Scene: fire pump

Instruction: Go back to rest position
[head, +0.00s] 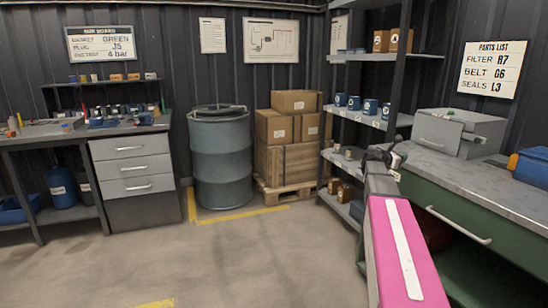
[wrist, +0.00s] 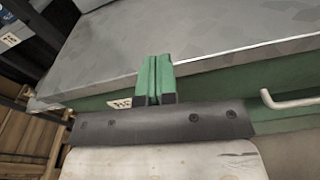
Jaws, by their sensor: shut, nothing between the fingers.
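My gripper (wrist: 156,80) shows in the wrist view with its two green fingers together, shut and empty. The fingers appear in front of the edge of the grey worktop of the green bench (wrist: 215,38); I cannot tell whether they touch it. In the head view my pink arm reaches forward from the lower right, and my gripper (head: 384,156) is small and dark at its far end, between the shelf rack and the green bench (head: 470,183). The fingers are too small there to make out.
The bench's drawer handle (wrist: 290,100) sticks out right of the fingers. A metal shelf rack (head: 372,118) with blue cans stands beyond the arm. A grey drum (head: 220,160) and stacked boxes (head: 290,135) stand at the back. The floor (head: 235,255) left of my arm is clear.

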